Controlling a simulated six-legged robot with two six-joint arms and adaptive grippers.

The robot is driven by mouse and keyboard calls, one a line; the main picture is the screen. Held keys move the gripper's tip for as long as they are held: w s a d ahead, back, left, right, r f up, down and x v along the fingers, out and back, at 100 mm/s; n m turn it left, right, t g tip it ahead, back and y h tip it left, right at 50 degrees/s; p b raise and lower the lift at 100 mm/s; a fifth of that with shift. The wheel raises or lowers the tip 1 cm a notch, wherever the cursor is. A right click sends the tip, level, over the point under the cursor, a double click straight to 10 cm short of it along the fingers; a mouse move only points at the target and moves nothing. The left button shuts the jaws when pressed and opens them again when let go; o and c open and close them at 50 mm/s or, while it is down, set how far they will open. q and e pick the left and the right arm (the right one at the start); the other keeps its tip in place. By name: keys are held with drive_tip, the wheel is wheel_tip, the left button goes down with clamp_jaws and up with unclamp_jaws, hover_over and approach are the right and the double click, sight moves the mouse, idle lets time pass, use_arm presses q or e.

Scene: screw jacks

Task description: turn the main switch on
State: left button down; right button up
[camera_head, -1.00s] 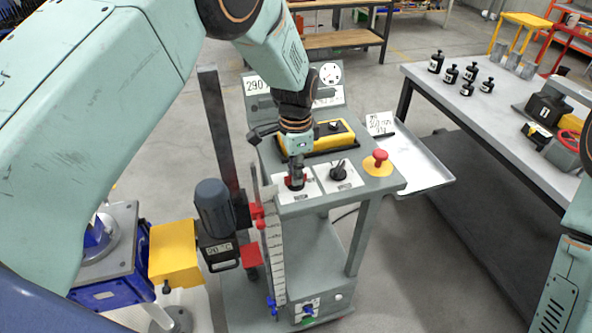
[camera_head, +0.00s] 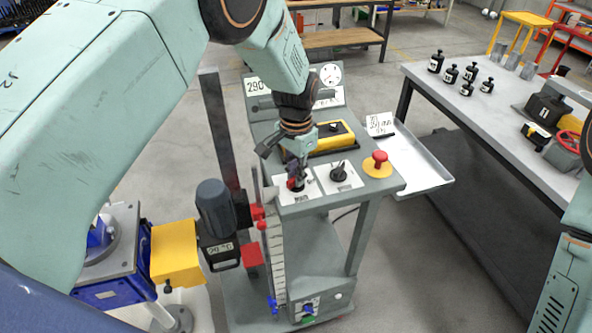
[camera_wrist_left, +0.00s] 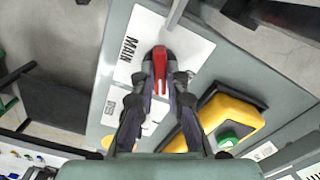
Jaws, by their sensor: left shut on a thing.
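The main switch has a red handle (camera_wrist_left: 159,68) on a dark round base. It sits on a white plate (camera_wrist_left: 186,42) lettered MAIN in the left wrist view. In the head view the red handle (camera_head: 292,184) shows partly behind my fingers, at the front left of the grey cart's top. My left gripper (camera_head: 297,180) reaches down onto it. In the left wrist view the fingers of my left gripper (camera_wrist_left: 159,88) close on the handle from both sides. My right gripper is out of view.
A second plate with a black knob (camera_head: 339,174) and a red mushroom button (camera_head: 379,158) on yellow stand right of the switch. A yellow-and-black handheld unit (camera_head: 335,137) lies behind.

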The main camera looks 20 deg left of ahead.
use_arm(q)
drive_tip(key=n, duration=0.6)
drive_tip(key=shift+w+r+n, duration=0.2)
drive_tip(key=shift+n, duration=0.1)
drive_tip(key=n, duration=0.6)
idle(0.4)
drive_tip(key=c, duration=1.7)
unclamp_jaws()
drive_tip(key=o, duration=0.3)
drive_tip(key=shift+s+f, duration=0.1)
drive_tip(key=shift+s, duration=0.05)
drive_tip(key=shift+o, duration=0.2)
wheel_tip(320, 180, up, 12)
